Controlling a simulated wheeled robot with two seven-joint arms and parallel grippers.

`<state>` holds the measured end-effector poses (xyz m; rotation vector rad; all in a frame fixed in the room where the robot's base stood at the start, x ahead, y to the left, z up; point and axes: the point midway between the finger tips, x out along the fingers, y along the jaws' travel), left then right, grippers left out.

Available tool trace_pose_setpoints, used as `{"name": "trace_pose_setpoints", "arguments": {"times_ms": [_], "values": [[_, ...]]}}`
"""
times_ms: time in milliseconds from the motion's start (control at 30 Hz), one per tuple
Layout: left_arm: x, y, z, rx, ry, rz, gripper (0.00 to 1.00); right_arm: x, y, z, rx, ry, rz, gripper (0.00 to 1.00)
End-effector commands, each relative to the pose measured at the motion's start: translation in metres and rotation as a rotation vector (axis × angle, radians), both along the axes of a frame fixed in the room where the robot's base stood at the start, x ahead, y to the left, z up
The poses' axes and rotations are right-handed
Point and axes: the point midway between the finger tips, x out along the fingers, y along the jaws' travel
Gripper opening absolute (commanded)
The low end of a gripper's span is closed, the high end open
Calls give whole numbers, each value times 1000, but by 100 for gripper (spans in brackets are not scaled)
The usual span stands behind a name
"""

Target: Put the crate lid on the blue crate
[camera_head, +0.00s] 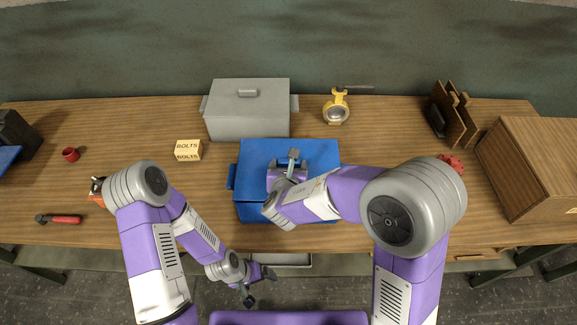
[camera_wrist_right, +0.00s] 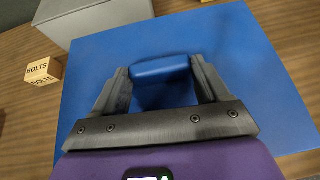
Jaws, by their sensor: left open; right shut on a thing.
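The blue crate lid (camera_head: 258,154) lies flat over the blue crate (camera_head: 231,178) near the middle of the bench. I cannot tell whether it is fully seated. My right gripper (camera_head: 288,165) is over the middle of the lid and shut on its blue handle. In the right wrist view the lid (camera_wrist_right: 235,50) fills most of the picture, with the handle (camera_wrist_right: 160,70) between the fingers. My right arm hides part of the lid and the crate's right front. My left gripper (camera_head: 258,287) is open and empty, in front of the bench edge.
A grey lidded crate (camera_head: 235,122) stands just behind. A bolts box (camera_head: 188,150) is to the left, with a red cup (camera_head: 71,154) and a red-handled tool (camera_head: 62,219). A yellow valve (camera_head: 336,108), a wooden rack (camera_head: 452,115) and a wooden box (camera_head: 535,165) are to the right.

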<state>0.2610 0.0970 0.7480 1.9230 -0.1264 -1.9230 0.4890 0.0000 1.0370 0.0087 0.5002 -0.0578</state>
Motion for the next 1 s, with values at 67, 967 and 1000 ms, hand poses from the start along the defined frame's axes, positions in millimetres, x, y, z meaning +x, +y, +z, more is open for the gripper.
{"name": "trace_pose_setpoints", "arguments": {"times_ms": [67, 967, 1000], "values": [[0, 0, -2, 0, 0, 0, 94, 0, 0, -1, 1, -2, 0, 37], [0, 0, -3, 0, 0, 0, 94, -5, 1, 1, 0, 0, 1, 100], [0, 0, -2, 0, 0, 0, 94, -9, 1, 4, 1, -1, 2, 100]]}}
